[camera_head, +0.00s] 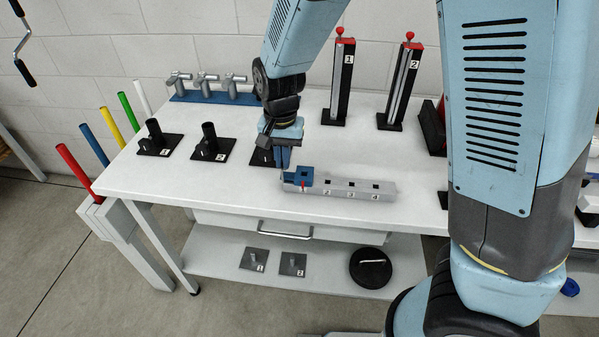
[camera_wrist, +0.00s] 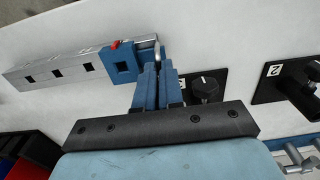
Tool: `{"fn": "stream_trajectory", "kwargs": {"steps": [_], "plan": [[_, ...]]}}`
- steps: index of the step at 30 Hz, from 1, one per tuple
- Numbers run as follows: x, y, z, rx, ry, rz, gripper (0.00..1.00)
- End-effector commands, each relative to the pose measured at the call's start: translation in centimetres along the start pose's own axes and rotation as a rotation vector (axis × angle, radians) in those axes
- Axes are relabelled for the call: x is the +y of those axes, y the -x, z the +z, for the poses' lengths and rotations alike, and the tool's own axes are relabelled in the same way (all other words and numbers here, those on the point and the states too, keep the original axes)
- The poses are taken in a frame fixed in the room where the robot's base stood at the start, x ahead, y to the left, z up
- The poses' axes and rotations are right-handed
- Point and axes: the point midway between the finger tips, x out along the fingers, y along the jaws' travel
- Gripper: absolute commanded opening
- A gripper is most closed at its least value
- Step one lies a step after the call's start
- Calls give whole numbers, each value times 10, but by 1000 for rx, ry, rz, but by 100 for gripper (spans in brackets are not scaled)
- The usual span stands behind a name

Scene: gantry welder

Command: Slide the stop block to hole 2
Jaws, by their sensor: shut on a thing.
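The blue stop block (camera_head: 304,176) sits on the left end of the grey rail (camera_head: 339,187) on the bench. The rail's numbers 2, 3 and 4 show to its right, with square holes above them. A red mark is on the block's front. In the wrist view the block (camera_wrist: 124,65) has an open square hole, and the rail (camera_wrist: 48,72) runs left from it. My gripper (camera_head: 283,168) points down just left of the block. In the wrist view its blue fingers (camera_wrist: 157,72) are shut on a slim silver pin (camera_wrist: 157,50), mostly hidden between them.
Black stands (camera_head: 209,150) with upright posts are behind and left of the rail. Two tall red-topped columns (camera_head: 341,85) stand at the back. Silver T-handles (camera_head: 207,84) sit on a blue strip. The bench top right of the rail's front is mostly clear.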

Motion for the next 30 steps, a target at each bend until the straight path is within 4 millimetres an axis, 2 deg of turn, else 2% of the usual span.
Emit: {"fn": "stream_trajectory", "kwargs": {"steps": [30], "plan": [[46,0,-1,0,-2,-1,0]]}}
